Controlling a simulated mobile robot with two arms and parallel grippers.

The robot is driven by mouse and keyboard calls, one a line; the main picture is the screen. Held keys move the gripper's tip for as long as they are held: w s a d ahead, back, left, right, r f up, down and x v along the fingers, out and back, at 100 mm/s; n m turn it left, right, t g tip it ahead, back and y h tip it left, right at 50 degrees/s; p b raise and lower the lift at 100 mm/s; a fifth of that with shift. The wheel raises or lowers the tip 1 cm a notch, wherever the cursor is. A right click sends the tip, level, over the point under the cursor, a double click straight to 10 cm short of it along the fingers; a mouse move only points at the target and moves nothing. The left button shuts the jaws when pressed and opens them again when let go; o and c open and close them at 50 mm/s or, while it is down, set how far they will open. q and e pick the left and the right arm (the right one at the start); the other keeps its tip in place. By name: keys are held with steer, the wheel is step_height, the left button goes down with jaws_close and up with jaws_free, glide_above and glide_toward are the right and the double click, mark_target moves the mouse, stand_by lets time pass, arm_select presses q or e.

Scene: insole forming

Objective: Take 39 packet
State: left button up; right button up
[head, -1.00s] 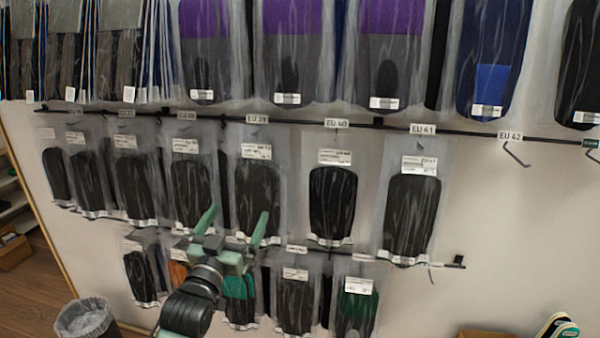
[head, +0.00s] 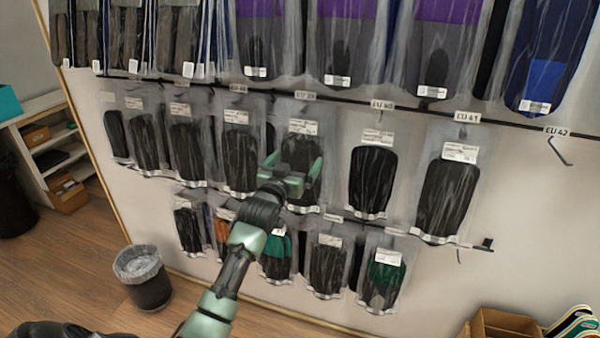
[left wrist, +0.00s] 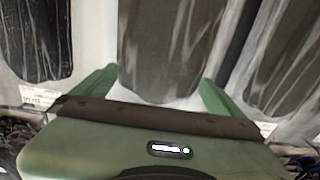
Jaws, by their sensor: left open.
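The 39 packet (head: 300,146) is a clear bag with a dark insole and a white label. It hangs in the middle row under the EU 39 tag (head: 304,96). My left gripper (head: 294,165) is open in front of its lower half, hiding part of it. In the left wrist view a dark insole packet (left wrist: 165,45) lies between and beyond the open fingers of my left gripper (left wrist: 158,86). The fingers do not close on it, and I cannot tell whether they touch it. My right gripper is not in view.
The EU 40 packet (head: 373,180) hangs to the right, and another packet (head: 240,160) hangs close on the left. A lower row holds a green packet (head: 384,278). A bin (head: 145,275) and a cardboard box (head: 500,328) stand below. The EU 42 hook (head: 560,150) is empty.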

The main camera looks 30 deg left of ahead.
arm_select(q)
steer(key=shift+w+a, duration=0.1)
steer(key=shift+w, duration=0.4)
steer(key=shift+s, duration=0.1)
steer(key=c, duration=2)
steer(key=shift+o, duration=0.2)
